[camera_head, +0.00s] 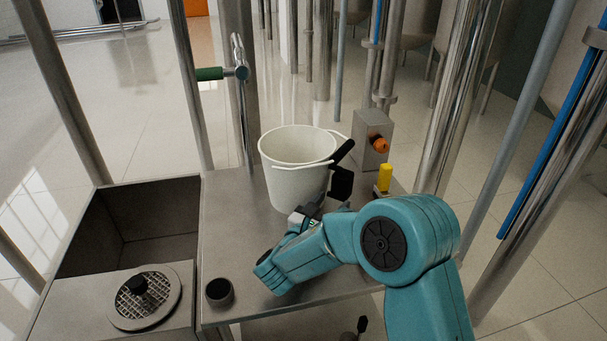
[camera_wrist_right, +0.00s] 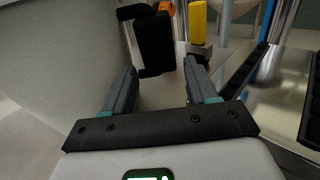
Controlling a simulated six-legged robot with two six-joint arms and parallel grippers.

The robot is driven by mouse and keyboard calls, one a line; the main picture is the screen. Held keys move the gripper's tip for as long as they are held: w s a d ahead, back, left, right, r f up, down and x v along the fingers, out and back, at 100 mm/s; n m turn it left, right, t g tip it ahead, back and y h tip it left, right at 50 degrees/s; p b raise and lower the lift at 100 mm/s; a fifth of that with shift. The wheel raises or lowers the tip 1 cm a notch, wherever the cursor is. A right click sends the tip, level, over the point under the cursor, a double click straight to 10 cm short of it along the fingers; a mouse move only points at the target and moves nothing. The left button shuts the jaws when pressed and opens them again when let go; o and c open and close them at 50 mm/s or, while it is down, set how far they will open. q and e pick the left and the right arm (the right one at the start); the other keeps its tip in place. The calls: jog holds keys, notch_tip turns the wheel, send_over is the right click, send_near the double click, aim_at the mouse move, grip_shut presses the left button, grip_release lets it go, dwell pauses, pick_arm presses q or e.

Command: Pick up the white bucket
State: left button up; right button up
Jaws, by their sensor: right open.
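The white bucket (camera_head: 290,187) stands upright on the metal table, its rim and inside visible in the head view. In the right wrist view its pale wall (camera_wrist_right: 60,65) fills the left side. My right gripper (camera_head: 322,212) is low beside the bucket's right front side, partly hidden by its own wrist. In the wrist view its two fingers (camera_wrist_right: 160,66) are apart, and nothing is clearly held. A black block (camera_wrist_right: 155,45) shows just ahead of them; it also appears right of the bucket (camera_head: 341,184). I cannot tell whether they touch. My left gripper is not in view.
A box with an orange knob (camera_head: 381,145) and a yellow-capped part (camera_head: 385,177) stand right of the bucket. A black cup (camera_head: 219,292), a round grate (camera_head: 145,297) and an open basin (camera_head: 135,225) are at left. Steel posts surround the metal table (camera_head: 228,235).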

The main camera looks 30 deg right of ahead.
aim_at(338, 195)
jog(key=x, duration=0.3)
jog(key=shift+w+d, duration=0.1)
jog(key=shift+d, duration=0.15)
grip_shut()
